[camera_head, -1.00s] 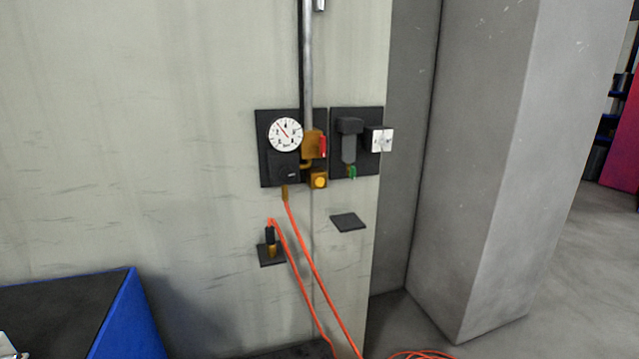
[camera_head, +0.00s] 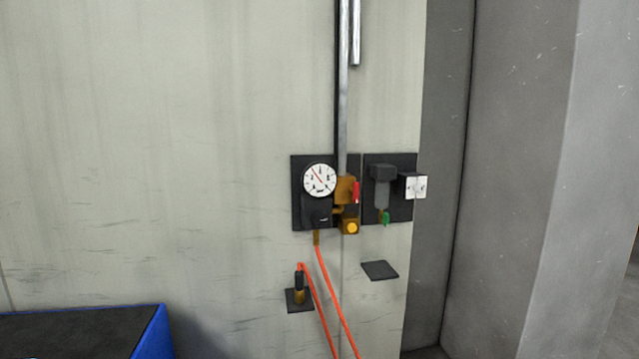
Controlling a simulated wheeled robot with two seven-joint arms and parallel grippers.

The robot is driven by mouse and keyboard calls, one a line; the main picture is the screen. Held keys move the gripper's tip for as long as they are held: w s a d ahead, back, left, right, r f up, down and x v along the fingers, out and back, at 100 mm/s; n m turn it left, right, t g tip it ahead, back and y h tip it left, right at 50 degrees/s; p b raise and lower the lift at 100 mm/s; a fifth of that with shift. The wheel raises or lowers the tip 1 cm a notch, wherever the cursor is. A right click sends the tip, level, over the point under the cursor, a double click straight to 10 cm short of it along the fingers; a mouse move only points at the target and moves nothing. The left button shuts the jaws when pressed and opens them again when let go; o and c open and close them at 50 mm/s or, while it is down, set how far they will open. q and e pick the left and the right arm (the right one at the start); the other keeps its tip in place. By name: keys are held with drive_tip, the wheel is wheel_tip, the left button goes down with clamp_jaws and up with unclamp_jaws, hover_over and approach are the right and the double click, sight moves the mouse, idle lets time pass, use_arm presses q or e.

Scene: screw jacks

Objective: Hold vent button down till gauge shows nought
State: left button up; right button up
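A round white gauge (camera_head: 320,179) with a red needle sits on a dark wall plate. Its needle points to the upper left; the numerals are too small to read. Below and to the right of it is a yellow round button (camera_head: 352,228) on a brass-coloured block, which I take for the vent button. A red lever (camera_head: 356,192) is on the brass valve (camera_head: 345,188) above it. Nothing touches the button. Neither of my grippers is in view.
A second dark plate carries a grey filter unit (camera_head: 382,187) with a green tip and a white switch box (camera_head: 415,186). An orange hose (camera_head: 334,290) hangs below. Small shelves (camera_head: 380,270) jut from the wall. A blue-edged bench (camera_head: 152,335) stands lower left; a grey pillar (camera_head: 520,180) is at right.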

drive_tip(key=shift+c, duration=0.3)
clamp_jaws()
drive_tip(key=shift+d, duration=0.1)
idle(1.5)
